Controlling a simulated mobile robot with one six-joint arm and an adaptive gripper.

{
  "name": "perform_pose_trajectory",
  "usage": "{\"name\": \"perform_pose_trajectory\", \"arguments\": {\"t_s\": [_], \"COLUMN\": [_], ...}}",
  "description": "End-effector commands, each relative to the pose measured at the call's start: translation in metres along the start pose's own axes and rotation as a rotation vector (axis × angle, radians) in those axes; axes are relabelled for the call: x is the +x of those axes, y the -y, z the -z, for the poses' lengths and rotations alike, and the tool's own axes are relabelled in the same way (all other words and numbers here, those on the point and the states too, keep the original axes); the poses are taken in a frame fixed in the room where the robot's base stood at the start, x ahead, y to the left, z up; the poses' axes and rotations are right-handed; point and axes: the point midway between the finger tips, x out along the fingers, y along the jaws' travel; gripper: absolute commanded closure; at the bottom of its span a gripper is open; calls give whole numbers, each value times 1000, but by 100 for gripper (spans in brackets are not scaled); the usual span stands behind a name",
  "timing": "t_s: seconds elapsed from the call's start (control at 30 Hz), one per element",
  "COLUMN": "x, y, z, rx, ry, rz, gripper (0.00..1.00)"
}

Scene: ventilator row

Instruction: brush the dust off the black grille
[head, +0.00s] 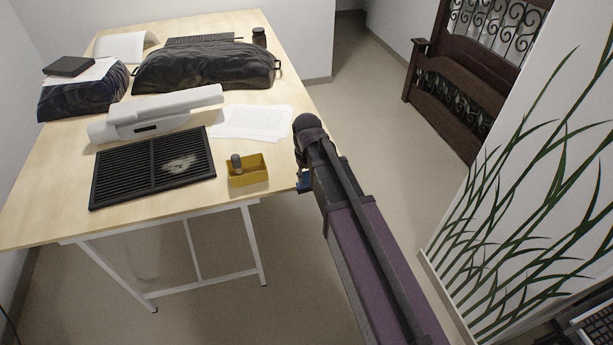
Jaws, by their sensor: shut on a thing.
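The black grille (118,176) lies flat on the near part of the wooden table in the head view. A patch of pale dust (179,164) lies on its right half. No brush can be made out. My arm reaches up from the bottom right to a dark elbow beside the table's right edge. My gripper cannot be made out; the arm hides what is behind it. A small dark and blue part shows at the arm's left side, too little to tell what it is.
A yellow box (261,176) with a grey cylinder (236,161) stands right of the grille. A white device (150,117), papers (252,122) and a black bag (205,66) lie behind it. A leaf-patterned panel (560,190) stands at right. Floor between is clear.

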Motion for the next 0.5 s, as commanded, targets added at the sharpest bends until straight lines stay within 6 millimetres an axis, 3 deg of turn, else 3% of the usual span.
{"name": "perform_pose_trajectory", "arguments": {"t_s": [0.1,0.13,0.23,0.5], "x": [0,0,0,0], "y": [0,0,0,0], "z": [0,0,0,0], "rx": [0,0,0,0], "ry": [0,0,0,0], "rz": [0,0,0,0], "gripper": [100,64,94,96]}}
